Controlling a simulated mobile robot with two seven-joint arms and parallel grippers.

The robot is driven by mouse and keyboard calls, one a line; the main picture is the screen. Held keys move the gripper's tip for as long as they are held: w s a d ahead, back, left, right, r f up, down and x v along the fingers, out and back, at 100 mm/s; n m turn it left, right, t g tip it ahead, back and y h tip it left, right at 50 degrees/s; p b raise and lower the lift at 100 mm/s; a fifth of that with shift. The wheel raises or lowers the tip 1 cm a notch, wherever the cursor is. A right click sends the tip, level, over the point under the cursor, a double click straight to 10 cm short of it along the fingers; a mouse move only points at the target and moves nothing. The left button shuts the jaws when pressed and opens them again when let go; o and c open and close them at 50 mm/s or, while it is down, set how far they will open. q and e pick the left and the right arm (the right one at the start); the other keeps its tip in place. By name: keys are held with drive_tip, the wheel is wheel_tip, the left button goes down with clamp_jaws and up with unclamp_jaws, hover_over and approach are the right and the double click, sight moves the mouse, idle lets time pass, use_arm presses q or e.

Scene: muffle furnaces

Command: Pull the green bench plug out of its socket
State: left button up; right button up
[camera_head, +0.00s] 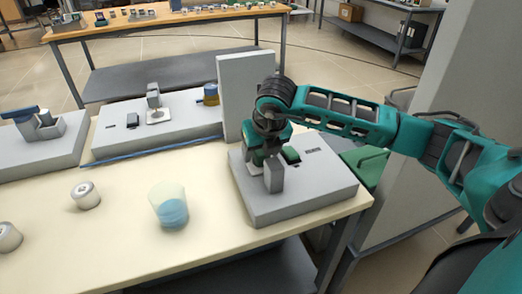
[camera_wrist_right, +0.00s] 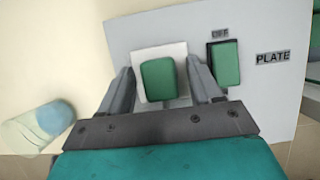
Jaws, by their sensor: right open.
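The green bench plug (camera_wrist_right: 158,80) sits on a white square socket plate (camera_wrist_right: 176,52) on a grey panel in the right wrist view. My right gripper (camera_wrist_right: 160,68) is open, with one finger on each side of the plug and a gap showing at each side. In the head view my right gripper (camera_head: 266,168) points down over the grey bench unit (camera_head: 310,195) and mostly hides the plug. I cannot tell how deep the fingers reach along the plug. My left gripper is not in view.
A green switch (camera_wrist_right: 224,63) marked OFF is close beside the right-hand finger, with a PLATE label (camera_wrist_right: 272,57) beyond it. A beaker with blue liquid (camera_head: 170,207) stands left of the unit. An upright grey panel (camera_head: 245,92) rises behind. White jars (camera_head: 85,196) stand further left.

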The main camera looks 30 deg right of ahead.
drive_tip(key=shift+f, duration=0.15)
drive_tip(key=shift+c, duration=0.3)
drive_tip(key=shift+w, duration=0.1)
clamp_jaws()
